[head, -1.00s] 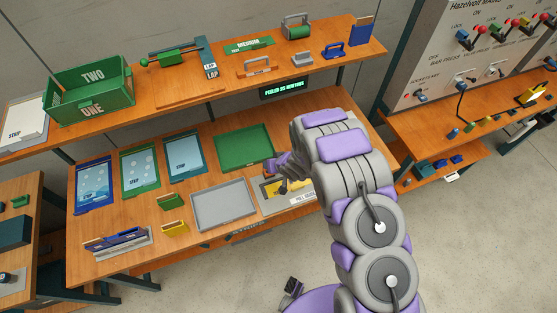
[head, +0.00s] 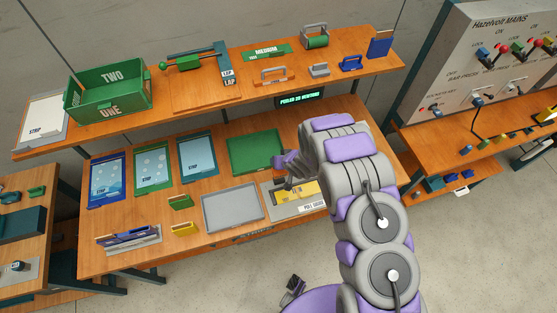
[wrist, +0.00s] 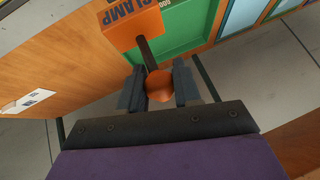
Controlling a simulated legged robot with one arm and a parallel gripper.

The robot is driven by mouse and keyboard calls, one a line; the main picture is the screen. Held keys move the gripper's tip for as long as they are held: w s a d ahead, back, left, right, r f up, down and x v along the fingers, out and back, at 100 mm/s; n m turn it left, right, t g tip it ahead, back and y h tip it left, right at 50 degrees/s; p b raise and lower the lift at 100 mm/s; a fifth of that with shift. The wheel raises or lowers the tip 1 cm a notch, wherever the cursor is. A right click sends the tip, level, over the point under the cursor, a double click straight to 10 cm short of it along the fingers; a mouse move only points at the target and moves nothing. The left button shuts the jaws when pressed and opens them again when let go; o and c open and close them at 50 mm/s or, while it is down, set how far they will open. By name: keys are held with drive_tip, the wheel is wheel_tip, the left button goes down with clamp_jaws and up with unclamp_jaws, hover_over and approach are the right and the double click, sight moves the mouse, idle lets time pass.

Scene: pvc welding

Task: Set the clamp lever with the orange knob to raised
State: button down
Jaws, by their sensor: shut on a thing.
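In the wrist view an orange round knob (wrist: 159,86) sits at the end of a thin dark lever (wrist: 149,54). The lever runs from the knob to an orange block marked CLAMP (wrist: 133,27). My gripper (wrist: 159,90) has its two dark fingers on either side of the knob and is shut on it. In the head view my gripper (head: 289,162) is over the right part of the workbench, beside the green tray (head: 257,150). The clamp and its lever are hidden behind my arm there.
A yellow gauge on a grey plate (head: 281,205) lies just below my gripper. A grey tray (head: 232,203) lies left of it. The upper shelf (head: 205,105) holds a green crate (head: 107,92) and tools. A switch panel (head: 480,55) stands at right.

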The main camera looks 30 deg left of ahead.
drive_tip(key=shift+w+r, duration=0.1)
drive_tip(key=c, duration=0.8)
unclamp_jaws()
drive_tip(key=b+v, duration=0.2)
drive_tip(key=v, duration=1.5)
drive_tip(key=shift+d, duration=0.15)
